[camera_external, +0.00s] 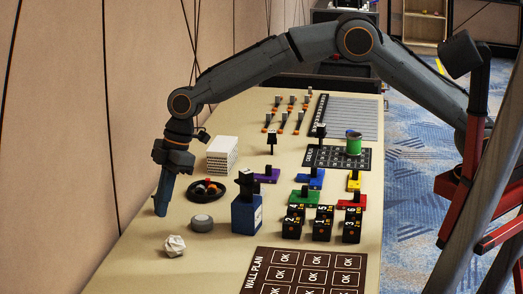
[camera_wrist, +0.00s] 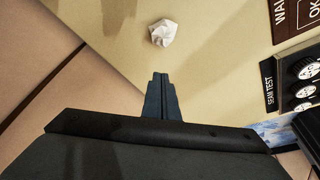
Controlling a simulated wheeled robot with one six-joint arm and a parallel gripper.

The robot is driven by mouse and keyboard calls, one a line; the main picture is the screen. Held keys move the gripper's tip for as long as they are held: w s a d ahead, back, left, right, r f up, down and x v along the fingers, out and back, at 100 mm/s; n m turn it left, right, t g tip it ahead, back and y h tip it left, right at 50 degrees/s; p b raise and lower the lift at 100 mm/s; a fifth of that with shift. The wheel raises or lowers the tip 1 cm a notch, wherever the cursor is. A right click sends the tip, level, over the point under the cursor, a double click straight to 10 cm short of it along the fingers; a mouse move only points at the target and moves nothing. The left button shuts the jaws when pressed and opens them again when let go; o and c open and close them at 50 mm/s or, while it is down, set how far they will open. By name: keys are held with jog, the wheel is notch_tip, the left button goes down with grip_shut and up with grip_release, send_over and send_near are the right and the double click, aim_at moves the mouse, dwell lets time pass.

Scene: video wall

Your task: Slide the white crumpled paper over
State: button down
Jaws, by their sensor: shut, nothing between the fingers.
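The white crumpled paper (camera_external: 175,246) lies on the beige table near its left front part, in the external view. It also shows in the wrist view (camera_wrist: 163,33), beyond the fingertips. My gripper (camera_external: 161,212) points down at the table's left side, close to the wall. Its fingers are shut together and empty, as the wrist view (camera_wrist: 160,78) also shows. The fingertips are apart from the paper, behind it and slightly to its left in the external view. Whether the tips touch the table is unclear.
A grey round puck (camera_external: 202,223) sits right of my gripper. A dark dish (camera_external: 207,190) with small items and a white stack (camera_external: 222,154) stand behind it. A blue box (camera_external: 246,214) is farther right. The wall plan board (camera_external: 307,272) lies front right. Table around the paper is clear.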

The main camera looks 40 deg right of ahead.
aim_at(179, 237)
jog(key=shift+m+t, duration=0.3)
jog(key=shift+m, duration=0.6)
jog(key=p+x, duration=0.1)
jog(key=x, duration=0.2)
jog(key=a+p+x, duration=0.1)
jog(key=x, duration=0.3)
jog(key=p+x, duration=0.1)
jog(key=x, duration=0.2)
jog(key=shift+w+a, duration=0.2)
jog(key=shift+w, duration=0.2)
jog(key=shift+s+d+r+p, duration=0.1)
jog(key=shift+d+p, duration=0.15)
jog(key=shift+d, duration=0.2)
jog(key=shift+d+r+p, duration=0.15)
jog(key=shift+d+p, duration=0.05)
jog(key=shift+d, duration=0.3)
jog(key=shift+s+d+f+p, duration=0.15)
jog(key=shift+d+p, duration=0.3)
jog(key=shift+d, duration=0.6)
jog(key=shift+d, duration=0.25)
jog(key=shift+s+d+b, duration=0.15)
jog(key=shift+d+b, duration=0.1)
jog(key=shift+d, duration=0.75)
jog(key=shift+s+d+b, duration=0.15)
jog(key=shift+d+b, duration=0.1)
jog(key=shift+d, duration=0.8)
